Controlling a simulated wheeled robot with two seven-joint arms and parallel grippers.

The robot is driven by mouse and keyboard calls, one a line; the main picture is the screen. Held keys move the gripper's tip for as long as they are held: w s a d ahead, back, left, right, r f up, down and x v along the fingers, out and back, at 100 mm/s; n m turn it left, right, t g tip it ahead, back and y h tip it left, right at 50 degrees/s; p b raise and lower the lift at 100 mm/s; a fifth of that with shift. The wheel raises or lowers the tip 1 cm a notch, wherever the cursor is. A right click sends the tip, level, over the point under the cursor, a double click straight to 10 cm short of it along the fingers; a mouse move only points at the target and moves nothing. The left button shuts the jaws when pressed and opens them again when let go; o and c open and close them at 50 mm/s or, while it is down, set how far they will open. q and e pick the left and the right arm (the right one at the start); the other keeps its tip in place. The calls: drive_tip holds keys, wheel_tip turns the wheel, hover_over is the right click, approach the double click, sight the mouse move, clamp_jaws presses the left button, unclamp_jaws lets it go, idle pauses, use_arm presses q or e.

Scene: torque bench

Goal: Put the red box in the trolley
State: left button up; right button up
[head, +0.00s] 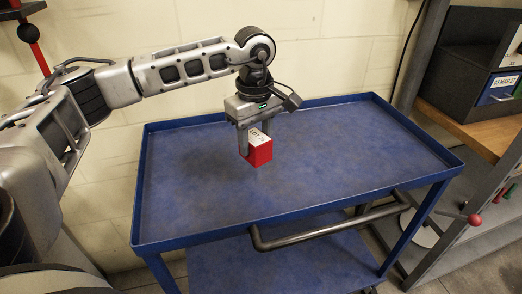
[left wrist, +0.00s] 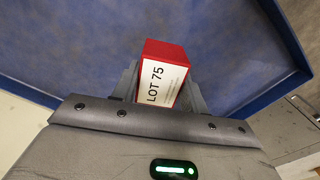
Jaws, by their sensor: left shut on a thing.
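The red box (head: 260,153) has a white label and is held between the fingers of my left gripper (head: 256,140). In the left wrist view the red box (left wrist: 165,52) shows its label reading "LOT 75", with a finger of my left gripper (left wrist: 160,85) on each side. The blue trolley (head: 330,165) has a rimmed top tray, and the box is over the left-middle part of it. Whether the box touches the tray surface or hangs just above it, I cannot tell. My right gripper is not in view.
The tray is otherwise empty, with wide free room to the right. A dark handle bar (head: 330,228) runs along the trolley's front. A wooden shelf (head: 480,130) with dark bins (head: 475,75) stands at the right. A pale wall is behind the trolley.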

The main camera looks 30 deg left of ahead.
sight(261, 153)
use_arm(q)
drive_tip(key=shift+w+d+f, duration=0.1)
drive_tip(key=shift+w+f, duration=0.65)
drive_tip(key=shift+f, duration=0.1)
wheel_tip(261, 153, down, 3)
drive_tip(key=shift+w+f, duration=0.1)
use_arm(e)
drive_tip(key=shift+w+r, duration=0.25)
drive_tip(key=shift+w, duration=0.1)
use_arm(q)
drive_tip(key=shift+f, duration=0.2)
drive_tip(key=o, duration=1.2)
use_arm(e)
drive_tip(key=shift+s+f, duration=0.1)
use_arm(q)
drive_tip(key=shift+r, duration=0.1)
